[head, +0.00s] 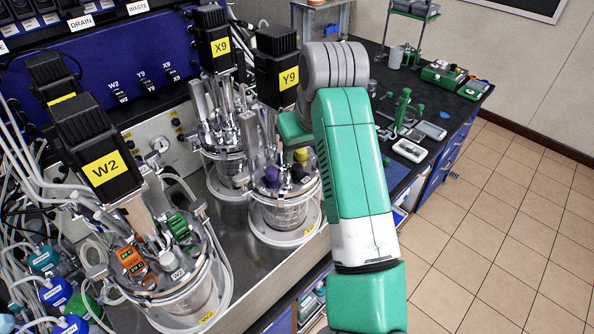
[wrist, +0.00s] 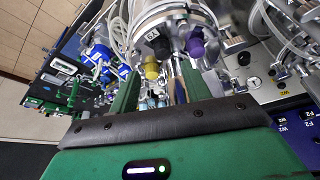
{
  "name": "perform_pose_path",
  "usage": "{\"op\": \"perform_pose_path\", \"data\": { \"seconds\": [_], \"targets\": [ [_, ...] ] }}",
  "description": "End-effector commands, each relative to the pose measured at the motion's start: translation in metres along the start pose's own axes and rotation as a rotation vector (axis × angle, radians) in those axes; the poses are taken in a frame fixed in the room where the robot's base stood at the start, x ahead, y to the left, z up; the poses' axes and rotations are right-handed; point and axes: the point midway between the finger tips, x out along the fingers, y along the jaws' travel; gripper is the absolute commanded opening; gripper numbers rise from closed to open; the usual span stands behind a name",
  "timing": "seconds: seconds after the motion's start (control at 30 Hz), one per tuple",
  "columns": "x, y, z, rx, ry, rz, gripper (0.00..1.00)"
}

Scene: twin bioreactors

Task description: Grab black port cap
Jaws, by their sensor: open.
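The black port cap (head: 297,173) sits on the lid of the vessel (head: 283,212) under the Y9 motor. A purple cap (head: 271,177) is to its left and a yellow cap (head: 301,155) is just behind it. In the wrist view the black cap (wrist: 158,46) shows beyond my fingers, between the yellow cap (wrist: 151,70) and the purple cap (wrist: 196,46). My gripper (wrist: 160,78) is open, with its two green fingers apart and nothing visibly held. In the head view my arm hides most of the gripper.
The Y9 motor (head: 278,66) stands close beside my gripper. The X9 motor (head: 213,47) and the W2 vessel (head: 185,290) with its tubes stand to the left. A dark bench (head: 440,98) with small equipment lies at the right, and open tiled floor (head: 500,240) beyond.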

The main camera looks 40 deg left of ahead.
Motion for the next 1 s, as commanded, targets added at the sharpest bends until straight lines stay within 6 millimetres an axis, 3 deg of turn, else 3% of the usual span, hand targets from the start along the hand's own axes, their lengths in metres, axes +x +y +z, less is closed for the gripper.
{"op": "perform_pose_path", "data": {
  "seconds": [0.33, 0.6, 0.83, 1.0],
  "targets": [
    [0.046, -0.006, 0.006, -0.001, 0.001, 0.001, 0.48],
    [0.051, -0.006, 0.005, -0.001, 0.003, 0.001, 0.48],
    [0.051, -0.006, 0.005, -0.001, 0.003, 0.001, 0.04],
    [0.051, -0.006, 0.005, -0.001, 0.003, 0.001, 0.00]
  ]
}}
